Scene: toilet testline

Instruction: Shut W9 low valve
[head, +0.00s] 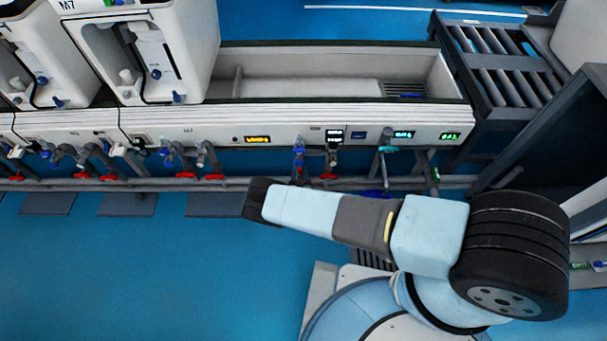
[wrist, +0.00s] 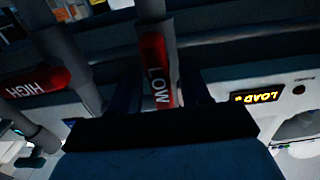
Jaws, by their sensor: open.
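In the wrist view, a red valve handle marked LOW (wrist: 157,72) hangs on a grey pipe, in line with my gripper (wrist: 158,92). The gripper is open. Its dark fingers lie on either side of the handle, apart from each other; whether either touches it I cannot tell. The palm hides the handle's near surroundings. A second red handle marked HIGH (wrist: 38,84) is to the left on another pipe. In the head view my arm reaches left in front of the pipes, and I cannot make out the gripper's fingers there. No W9 label is readable.
A lit LOAD display (wrist: 262,96) is right of the handle in the wrist view, and upside down; the head view shows a yellow display (head: 257,139) on the bench front. Other red handles (head: 214,177) line the pipe rail. Blue floor (head: 150,265) at left is clear.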

